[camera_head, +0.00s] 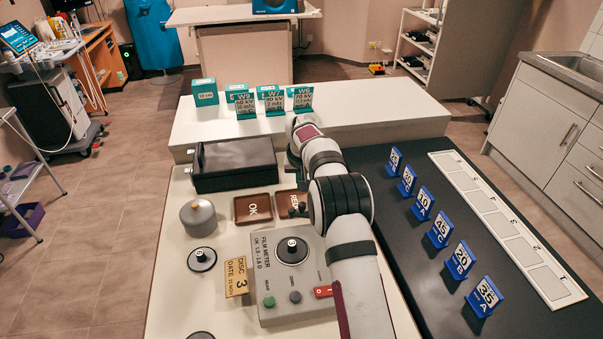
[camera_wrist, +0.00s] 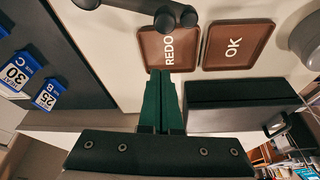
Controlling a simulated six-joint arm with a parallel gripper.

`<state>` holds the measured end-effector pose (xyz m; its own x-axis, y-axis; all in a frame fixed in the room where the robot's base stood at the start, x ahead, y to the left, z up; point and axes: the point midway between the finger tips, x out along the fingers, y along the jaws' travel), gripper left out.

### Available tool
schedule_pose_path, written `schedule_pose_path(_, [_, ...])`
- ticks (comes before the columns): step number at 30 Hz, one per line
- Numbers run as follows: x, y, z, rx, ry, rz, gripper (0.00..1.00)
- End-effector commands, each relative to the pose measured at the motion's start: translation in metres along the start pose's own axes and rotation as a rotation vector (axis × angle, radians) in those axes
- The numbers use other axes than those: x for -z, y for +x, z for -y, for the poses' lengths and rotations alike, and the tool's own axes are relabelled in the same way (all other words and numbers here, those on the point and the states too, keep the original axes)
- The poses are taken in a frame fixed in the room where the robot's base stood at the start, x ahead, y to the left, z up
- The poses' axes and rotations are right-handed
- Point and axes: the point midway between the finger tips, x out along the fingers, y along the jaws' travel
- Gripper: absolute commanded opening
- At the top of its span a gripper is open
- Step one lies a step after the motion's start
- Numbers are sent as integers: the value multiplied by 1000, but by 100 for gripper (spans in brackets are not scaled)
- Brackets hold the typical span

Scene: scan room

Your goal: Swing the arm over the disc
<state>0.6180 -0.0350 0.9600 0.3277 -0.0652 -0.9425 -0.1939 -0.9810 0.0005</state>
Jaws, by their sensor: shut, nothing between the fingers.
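The film meter (camera_head: 267,295) is a grey box on the white bench, with a dark round disc (camera_head: 291,251) on its top face. A dark arm with a rounded knob (camera_head: 298,209) shows at the meter's far edge, partly hidden by my arm. A dark bar with rounded ends (camera_wrist: 135,8) at the top of the wrist view looks like the same arm. My gripper (camera_wrist: 168,75) is shut and empty, its green fingers pointing at the REDO tray's edge, apart from the bar. In the head view my own arm hides the fingers.
OK tray (camera_head: 253,208) and REDO tray (camera_head: 284,203) lie beyond the meter. A black box (camera_head: 234,166) stands behind them. A grey lidded pot (camera_head: 198,217), a loose disc (camera_head: 202,259) and a yellow DISC 3 sign (camera_head: 236,276) are left. Blue number stands (camera_head: 441,231) line the right.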

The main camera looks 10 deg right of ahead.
Motion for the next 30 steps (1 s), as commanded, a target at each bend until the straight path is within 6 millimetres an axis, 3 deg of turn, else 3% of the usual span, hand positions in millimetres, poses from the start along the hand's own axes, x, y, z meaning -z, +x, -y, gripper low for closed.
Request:
schedule_pose_path(2, [-3,11,0,0,0,2,0])
schedule_pose_path(10, [-35,-1,0,1,0,0,0])
schedule_pose_path(30, [-42,-4,2,17,-45,0,0])
